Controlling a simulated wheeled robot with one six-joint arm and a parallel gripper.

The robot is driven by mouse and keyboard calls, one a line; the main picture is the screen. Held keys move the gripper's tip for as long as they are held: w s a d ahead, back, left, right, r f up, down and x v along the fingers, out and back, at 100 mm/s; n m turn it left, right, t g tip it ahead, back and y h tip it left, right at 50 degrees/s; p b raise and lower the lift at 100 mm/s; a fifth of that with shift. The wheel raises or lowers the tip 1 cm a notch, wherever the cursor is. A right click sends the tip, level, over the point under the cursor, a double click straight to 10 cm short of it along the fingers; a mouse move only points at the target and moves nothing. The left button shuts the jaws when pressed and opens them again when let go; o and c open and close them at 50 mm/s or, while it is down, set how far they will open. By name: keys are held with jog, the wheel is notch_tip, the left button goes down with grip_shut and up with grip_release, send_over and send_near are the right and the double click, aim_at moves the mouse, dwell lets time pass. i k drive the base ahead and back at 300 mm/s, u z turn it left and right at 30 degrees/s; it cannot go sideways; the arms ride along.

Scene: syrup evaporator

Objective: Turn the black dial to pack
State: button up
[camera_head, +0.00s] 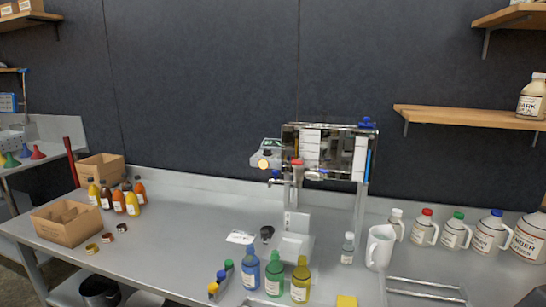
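A small black round piece (267,233), which looks like the black dial, sits on the steel counter near the middle, at the left foot of the evaporator. A white card with dark print (240,237) lies just left of it. The print is too small to read, and I cannot tell which way the dial points. The evaporator (335,150) is a shiny steel box on legs with a spout and a red-topped part. My gripper is not in view.
Blue, green and yellow bottles (274,280) stand in front of the dial. A white mug (380,247) and several jugs (455,233) stand to the right. A cardboard box (66,223) and small syrup bottles are at left. The counter (180,240) left of the card is clear.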

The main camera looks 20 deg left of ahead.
aim_at(267, 152)
jog(key=k, duration=0.6)
jog(key=u, duration=0.85)
jog(key=i, duration=0.6)
jog(key=u, duration=1.1)
jog(key=i, duration=1.4)
jog(key=z, duration=0.95)
jog(key=i, duration=0.65)
jog(key=z, duration=0.6)
